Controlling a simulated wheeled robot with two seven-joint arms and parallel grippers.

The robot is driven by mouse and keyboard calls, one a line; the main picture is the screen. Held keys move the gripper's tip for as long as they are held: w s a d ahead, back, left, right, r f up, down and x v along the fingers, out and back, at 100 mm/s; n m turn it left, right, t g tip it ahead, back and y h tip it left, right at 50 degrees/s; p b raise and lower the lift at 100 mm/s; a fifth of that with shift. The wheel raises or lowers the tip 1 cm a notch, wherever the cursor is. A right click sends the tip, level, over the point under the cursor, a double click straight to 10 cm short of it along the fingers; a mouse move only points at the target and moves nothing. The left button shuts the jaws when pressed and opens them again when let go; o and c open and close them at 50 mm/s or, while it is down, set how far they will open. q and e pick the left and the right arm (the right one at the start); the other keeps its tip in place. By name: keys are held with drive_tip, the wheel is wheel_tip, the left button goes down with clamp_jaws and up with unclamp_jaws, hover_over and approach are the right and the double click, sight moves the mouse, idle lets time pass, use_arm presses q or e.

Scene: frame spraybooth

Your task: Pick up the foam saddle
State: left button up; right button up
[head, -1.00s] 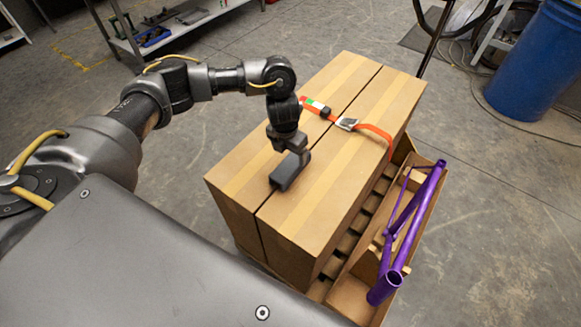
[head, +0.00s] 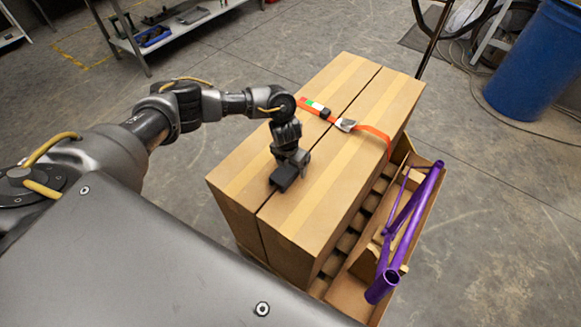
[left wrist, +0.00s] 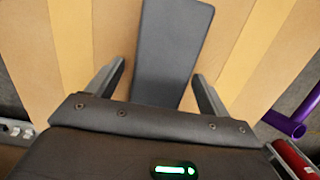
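The foam saddle (head: 283,180) is a dark grey block lying on top of the cartons, near their front end in the head view. In the left wrist view it is a long flat grey slab (left wrist: 170,50) running away between the fingers. My left gripper (head: 289,168) points down over it and hides part of it in the head view. In the left wrist view the left gripper (left wrist: 160,70) is open, with a finger on each side of the slab and a visible gap on both sides. My right gripper is not in view.
Two taped cartons (head: 335,170) stand side by side. An orange strap with a buckle (head: 345,125) lies across them. A purple frame (head: 405,235) rests in a wooden holder on the right. A blue barrel (head: 535,60) and a shelf (head: 180,25) stand further back.

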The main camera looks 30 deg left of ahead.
use_arm(q)
drive_tip(key=c, duration=1)
drive_tip(key=shift+r, duration=0.1)
